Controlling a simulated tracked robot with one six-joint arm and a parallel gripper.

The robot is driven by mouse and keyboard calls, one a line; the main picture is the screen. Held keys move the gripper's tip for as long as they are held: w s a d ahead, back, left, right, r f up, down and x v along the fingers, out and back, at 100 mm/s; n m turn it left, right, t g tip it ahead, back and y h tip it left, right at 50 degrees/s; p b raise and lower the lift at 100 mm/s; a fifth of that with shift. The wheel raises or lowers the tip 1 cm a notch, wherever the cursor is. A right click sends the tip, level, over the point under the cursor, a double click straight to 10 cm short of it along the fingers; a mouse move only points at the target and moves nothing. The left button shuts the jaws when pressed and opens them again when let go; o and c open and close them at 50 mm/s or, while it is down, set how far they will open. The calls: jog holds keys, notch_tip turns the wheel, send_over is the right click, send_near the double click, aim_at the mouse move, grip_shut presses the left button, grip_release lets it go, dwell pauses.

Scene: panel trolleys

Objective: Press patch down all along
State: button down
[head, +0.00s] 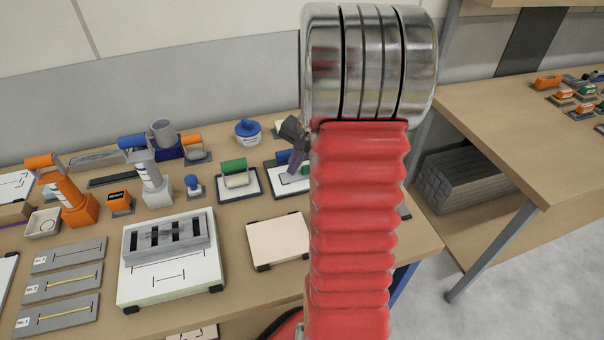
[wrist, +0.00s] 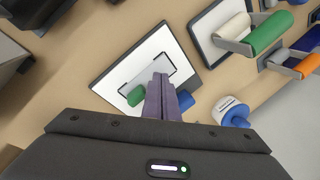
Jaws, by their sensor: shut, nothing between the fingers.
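My gripper (head: 293,168) is shut and empty, its purple fingers pointing down over a white, dark-edged pad (head: 283,205) on the bench, partly hidden behind my red-sleeved arm. In the wrist view the fingers (wrist: 163,98) lie across a tool (wrist: 151,70) on that pad, with a grey plate, a green piece and a blue piece; I cannot tell whether they touch it. A white panel (head: 150,290) at the front carries a line mark and a grey block (head: 166,240) with several black strips. I cannot tell for sure which thing is the patch.
A green-handled roller (head: 236,174) lies on a neighbouring pad. A beige panel (head: 278,241) lies in the middle. A blue-lidded tub (head: 248,133) stands behind.

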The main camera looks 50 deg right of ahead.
aim_at(294, 177)
jog(key=shift+f, duration=0.75)
dwell(0.4)
jog(key=shift+r, duration=1.55)
jog(key=shift+r, duration=2)
